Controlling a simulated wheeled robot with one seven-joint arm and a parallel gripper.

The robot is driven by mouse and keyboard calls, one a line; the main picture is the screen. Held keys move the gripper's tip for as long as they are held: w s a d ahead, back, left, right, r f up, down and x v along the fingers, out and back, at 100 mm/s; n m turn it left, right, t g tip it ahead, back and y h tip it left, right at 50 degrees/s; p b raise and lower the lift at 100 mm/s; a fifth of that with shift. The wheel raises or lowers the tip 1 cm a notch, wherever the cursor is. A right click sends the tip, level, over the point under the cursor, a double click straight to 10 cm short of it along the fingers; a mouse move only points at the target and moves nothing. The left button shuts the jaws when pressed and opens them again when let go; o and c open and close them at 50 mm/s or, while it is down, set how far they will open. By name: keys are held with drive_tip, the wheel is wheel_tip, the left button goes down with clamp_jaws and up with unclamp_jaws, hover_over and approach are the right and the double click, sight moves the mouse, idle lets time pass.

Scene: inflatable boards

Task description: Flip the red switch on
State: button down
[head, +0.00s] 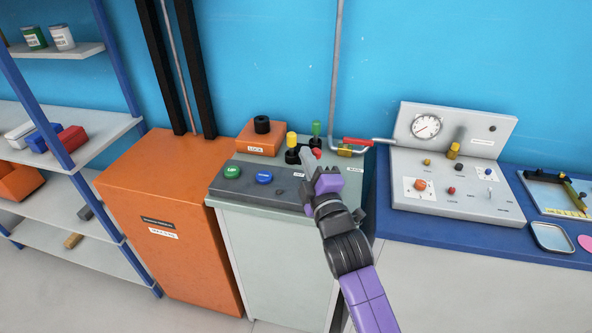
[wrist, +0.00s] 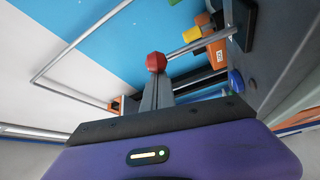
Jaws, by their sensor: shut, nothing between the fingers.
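The red switch is a lever with a red knob (head: 316,152) on the grey control console (head: 235,190). In the wrist view the red knob (wrist: 156,62) sits at the end of a grey rod, just beyond my fingertips. My gripper (head: 312,160) is shut and empty, with its fingers (wrist: 156,88) pointing at the knob. I cannot tell whether the tips touch it. The lever's base is mostly hidden by my gripper in the head view.
A yellow-topped lever (head: 292,140) and a green-topped lever (head: 316,130) stand close by. A green button (head: 232,172) and a blue button (head: 263,177) are at the console's left. An orange box with a black knob (head: 262,124) is behind. A gauge panel (head: 450,150) stands right.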

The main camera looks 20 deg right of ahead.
sight(318, 156)
drive_tip(key=m+b, duration=0.1)
drive_tip(key=s+d+m+b, duration=0.1)
drive_tip(key=b, duration=0.1)
drive_tip(key=s+d+m+t+h+b, duration=0.1)
drive_tip(key=b, duration=0.1)
drive_tip(key=shift+d+f+m, duration=0.25)
drive_tip(key=shift+f+m, duration=0.05)
drive_tip(key=shift+s+d+b, duration=0.3)
drive_tip(key=shift+d, duration=0.3)
drive_tip(key=shift+s+d, duration=0.1)
drive_tip(key=shift+d, duration=0.1)
